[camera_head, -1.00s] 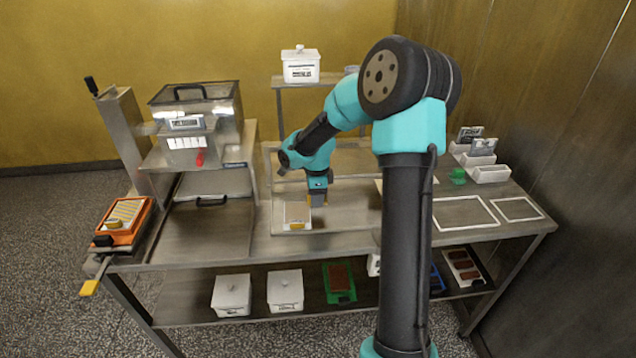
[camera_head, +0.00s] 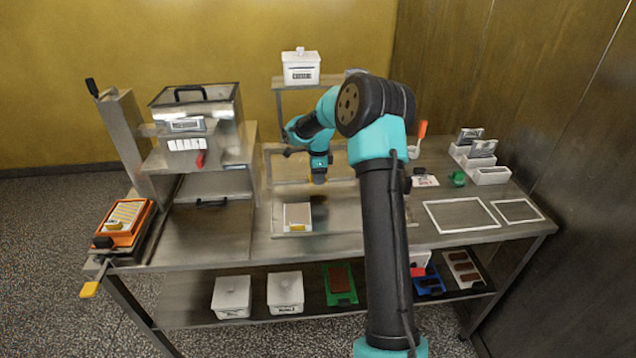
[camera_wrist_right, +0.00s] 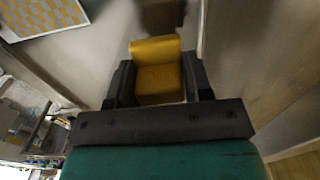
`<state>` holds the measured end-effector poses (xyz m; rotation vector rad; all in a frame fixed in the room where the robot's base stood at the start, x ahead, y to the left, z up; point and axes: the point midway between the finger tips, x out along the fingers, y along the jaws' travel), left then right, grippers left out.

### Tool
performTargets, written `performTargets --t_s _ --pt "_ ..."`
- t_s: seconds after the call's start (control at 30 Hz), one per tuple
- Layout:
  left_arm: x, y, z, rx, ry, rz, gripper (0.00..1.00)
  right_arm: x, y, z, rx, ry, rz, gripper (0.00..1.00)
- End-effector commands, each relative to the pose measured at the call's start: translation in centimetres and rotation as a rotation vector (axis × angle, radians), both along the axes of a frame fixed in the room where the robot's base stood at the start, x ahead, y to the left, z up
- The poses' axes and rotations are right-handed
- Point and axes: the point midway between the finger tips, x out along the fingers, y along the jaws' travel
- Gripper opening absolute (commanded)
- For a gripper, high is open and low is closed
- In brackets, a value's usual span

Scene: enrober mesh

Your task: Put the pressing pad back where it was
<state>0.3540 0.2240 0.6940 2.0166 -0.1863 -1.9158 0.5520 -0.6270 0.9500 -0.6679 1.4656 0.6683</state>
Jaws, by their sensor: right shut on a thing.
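My right gripper (camera_head: 319,176) is shut on a yellow block-like handle, which I take to be the pressing pad (camera_wrist_right: 158,72). In the right wrist view the pad sits between the dark jaws. A blurred brown patch shows just past it; I cannot tell if it is part of the pad or a reflection. In the head view the gripper hangs above the back part of the steel tray on the bench, behind a small white square plate (camera_head: 297,212) with a yellow front edge. The pad is small there and its underside is hidden. My left gripper is out of view.
A steel machine (camera_head: 195,120) stands at left, with an orange tray (camera_head: 125,222) beside it. A white lidded box (camera_head: 300,68) sits on a raised shelf behind. At right are white outlined frames (camera_head: 462,214), a green item (camera_head: 456,179) and white holders (camera_head: 491,175).

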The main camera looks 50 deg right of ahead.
Motion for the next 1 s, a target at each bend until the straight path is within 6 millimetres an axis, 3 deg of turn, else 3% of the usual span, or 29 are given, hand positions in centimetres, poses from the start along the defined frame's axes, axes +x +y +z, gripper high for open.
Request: performTargets --t_s 0.23,0.5,0.9,0.93,1.0 --pt "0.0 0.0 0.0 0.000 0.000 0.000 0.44 0.5 -0.6 -0.3 0.000 0.000 0.000 0.29" --pt "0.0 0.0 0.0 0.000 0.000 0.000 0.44 0.4 -0.5 -3.5 0.000 0.000 0.001 0.29" --pt "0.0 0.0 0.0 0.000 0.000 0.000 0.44 0.4 -0.5 -3.9 0.001 -0.001 0.001 0.29" --pt "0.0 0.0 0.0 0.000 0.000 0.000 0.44 0.4 -0.5 -3.9 0.001 -0.001 0.001 0.47" --pt "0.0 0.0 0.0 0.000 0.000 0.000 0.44 0.4 -0.5 -3.9 0.000 -0.001 0.001 0.54"
